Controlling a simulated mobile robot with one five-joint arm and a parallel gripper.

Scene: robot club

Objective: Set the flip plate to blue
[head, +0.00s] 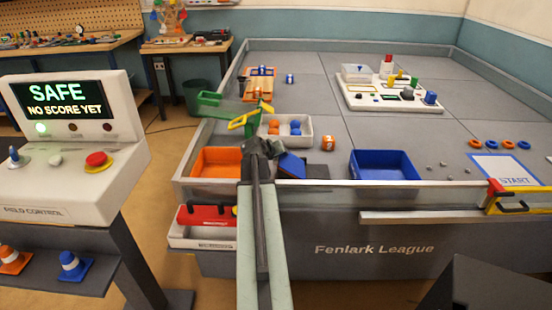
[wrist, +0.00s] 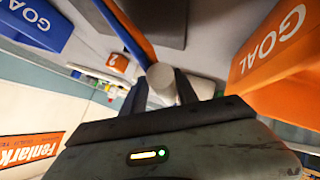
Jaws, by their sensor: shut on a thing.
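The flip plate (head: 291,165) stands tilted just right of my gripper (head: 264,150) in the head view, between the two goal bins, with a blue face showing. In the wrist view, a narrow orange side of the plate (wrist: 127,28) runs up from a pale round knob (wrist: 161,82). My gripper (wrist: 160,92) is shut on this knob, with a dark finger on each side. The plate looks partly raised, not lying flat. A dark base (head: 318,171) lies to its right. My gripper and arm hide part of the plate's left end in the head view.
The orange goal bin (head: 216,160) is left of my gripper and the blue goal bin (head: 384,164) is right. A white tray with orange and blue balls (head: 304,138) stands behind. A green and yellow piece (head: 238,111) rises close beyond my gripper. A low wall edges the field.

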